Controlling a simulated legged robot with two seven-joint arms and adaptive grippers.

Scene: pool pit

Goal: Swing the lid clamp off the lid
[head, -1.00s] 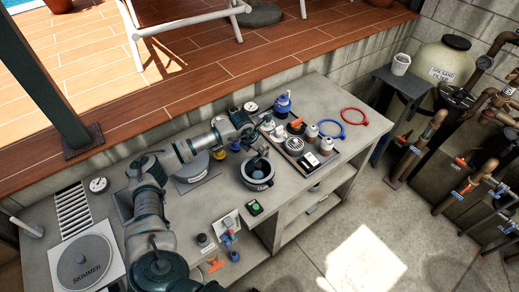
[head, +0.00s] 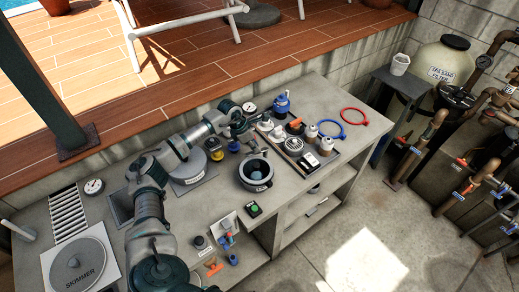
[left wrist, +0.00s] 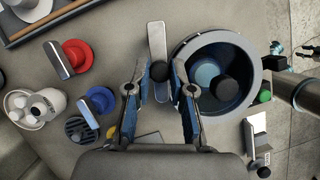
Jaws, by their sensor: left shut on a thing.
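The grey round pot (head: 256,172) stands on the workbench, with a dark interior and a black knob in its middle. In the left wrist view the pot (left wrist: 254,62) is to the right of my gripper; I cannot tell the lid's surface from the inside. The lid clamp (left wrist: 157,38), a flat pale bar with a black knob, lies beside the pot's left rim in that view. My left gripper (left wrist: 161,84) is shut on it, one finger on each side. In the head view my left gripper (head: 247,132) is behind the pot; the clamp is too small to make out there.
A green-button box (head: 254,209) is in front. The bench between the pot and skimmer lid (head: 79,266) is partly clear.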

